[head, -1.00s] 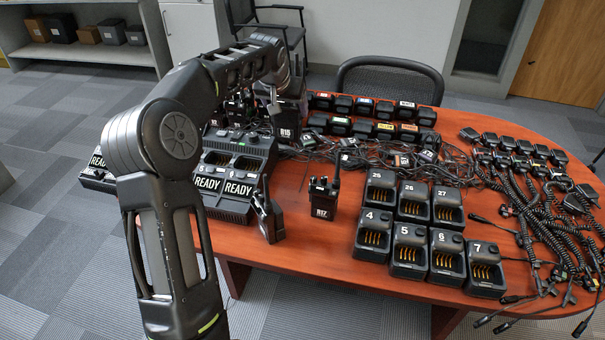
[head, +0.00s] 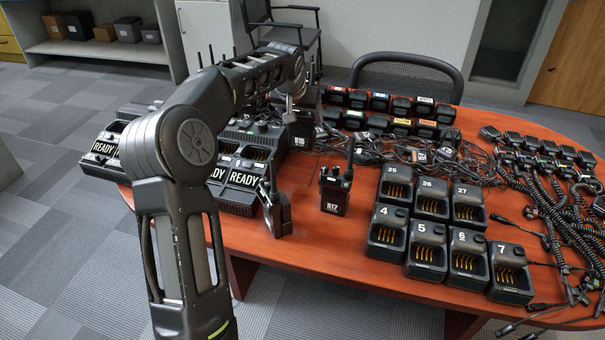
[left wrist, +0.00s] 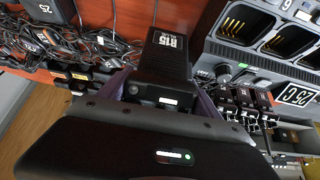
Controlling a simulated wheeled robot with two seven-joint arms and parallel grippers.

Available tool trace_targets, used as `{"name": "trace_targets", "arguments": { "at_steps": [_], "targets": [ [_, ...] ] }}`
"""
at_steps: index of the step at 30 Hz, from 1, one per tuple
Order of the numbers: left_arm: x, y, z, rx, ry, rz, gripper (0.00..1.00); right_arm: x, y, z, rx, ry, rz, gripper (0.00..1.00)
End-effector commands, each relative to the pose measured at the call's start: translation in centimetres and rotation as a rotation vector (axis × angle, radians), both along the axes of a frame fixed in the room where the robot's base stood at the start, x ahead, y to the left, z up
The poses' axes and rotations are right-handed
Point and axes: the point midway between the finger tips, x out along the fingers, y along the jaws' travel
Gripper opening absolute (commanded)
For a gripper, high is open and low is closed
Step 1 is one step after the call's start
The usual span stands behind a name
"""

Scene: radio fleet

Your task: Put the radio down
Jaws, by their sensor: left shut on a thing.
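The held radio, a black handset marked R15 (head: 302,141), is upright over the table, just right of the dark charger bank. Its label side also shows in the left wrist view (left wrist: 167,50). My left gripper (left wrist: 162,92) is shut on this radio, with one finger on each side of it. In the head view my forearm and wrist hide most of the gripper. Whether the radio's base touches the tabletop (head: 300,262) I cannot tell. My right gripper is not in view.
A radio marked R17 (head: 335,190) stands nearer the front, and another handset (head: 275,210) stands left of it. A READY charger bank (head: 243,178) is at left. Tangled earpiece cables (head: 400,150) and numbered chargers (head: 425,245) lie right. Bare wood shows around R17.

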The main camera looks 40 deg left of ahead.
Motion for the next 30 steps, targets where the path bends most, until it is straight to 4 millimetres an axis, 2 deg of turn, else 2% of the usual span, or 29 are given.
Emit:
{"name": "trace_targets", "arguments": {
  "at_steps": [4,12,23,30],
  "targets": [
    [0.0,0.0,-0.8,-0.001,0.0,0.001,0.1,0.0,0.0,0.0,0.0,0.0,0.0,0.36],
    [0.0,0.0,-4.7,0.0,-0.001,0.001,0.1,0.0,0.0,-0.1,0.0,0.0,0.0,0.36],
    [0.0,0.0,-5.1,0.001,-0.002,0.0,0.1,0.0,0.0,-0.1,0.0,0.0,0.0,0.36],
    [0.0,0.0,-8.4,0.0,0.001,0.0,0.1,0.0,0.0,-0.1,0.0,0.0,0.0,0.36]
  ]
}}
